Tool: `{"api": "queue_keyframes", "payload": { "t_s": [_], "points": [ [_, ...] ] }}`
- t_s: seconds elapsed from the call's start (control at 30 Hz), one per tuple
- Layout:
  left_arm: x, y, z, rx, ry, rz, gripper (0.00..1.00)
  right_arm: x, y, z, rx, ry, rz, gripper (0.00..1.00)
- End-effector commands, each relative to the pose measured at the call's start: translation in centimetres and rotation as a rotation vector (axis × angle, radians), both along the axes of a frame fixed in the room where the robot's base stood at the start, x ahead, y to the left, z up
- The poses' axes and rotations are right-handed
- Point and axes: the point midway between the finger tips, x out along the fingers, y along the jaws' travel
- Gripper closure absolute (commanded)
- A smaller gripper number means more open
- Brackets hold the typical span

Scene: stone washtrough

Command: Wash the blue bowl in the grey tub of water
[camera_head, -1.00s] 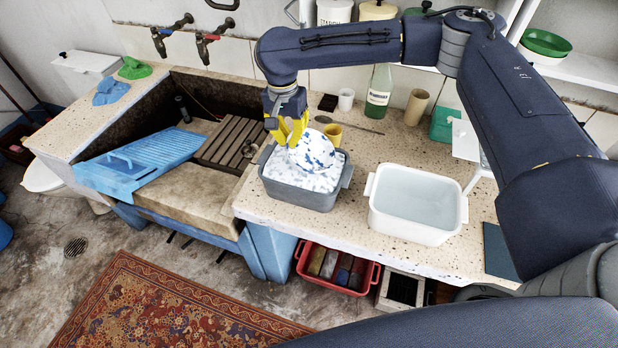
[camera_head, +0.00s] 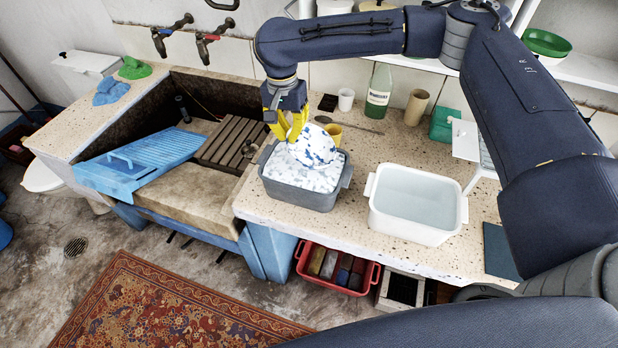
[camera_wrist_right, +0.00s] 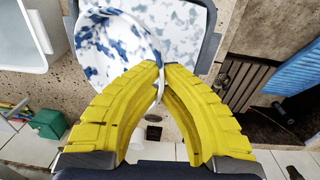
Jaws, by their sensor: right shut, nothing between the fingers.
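The blue bowl, white with blue speckles (camera_head: 318,148), sits tilted in the grey tub (camera_head: 300,194) among white, blue-flecked suds. The suds hide its lower part. It also shows in the right wrist view (camera_wrist_right: 112,48), with its rim running down past the fingertips. My right gripper (camera_head: 291,138) has yellow fingers and points down at the bowl's rim from the back left. In the right wrist view its fingertips (camera_wrist_right: 160,78) come together at the rim. The gripper is shut with nothing held, and the rim lies against or just beside the tips. My left gripper is out of view.
A white tub of clear water (camera_head: 416,232) stands to the right on the speckled counter. The stone sink with a wooden slat rack (camera_head: 232,143) lies left.

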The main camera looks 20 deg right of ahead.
Motion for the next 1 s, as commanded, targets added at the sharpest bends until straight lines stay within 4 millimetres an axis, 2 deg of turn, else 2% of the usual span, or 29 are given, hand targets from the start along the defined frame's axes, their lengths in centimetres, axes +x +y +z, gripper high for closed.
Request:
{"api": "queue_keyframes", "payload": {
  "t_s": [0.37,0.8,1.0],
  "points": [
    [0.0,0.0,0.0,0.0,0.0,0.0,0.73,0.0,0.0,0.3,0.0,-0.001,0.0,1.0],
    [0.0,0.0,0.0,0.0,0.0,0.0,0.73,0.1,0.0,3.6,-0.001,-0.003,0.0,1.0],
    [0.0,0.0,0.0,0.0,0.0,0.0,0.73,0.0,0.0,4.0,0.0,0.0,0.0,1.0]
  ]
}}
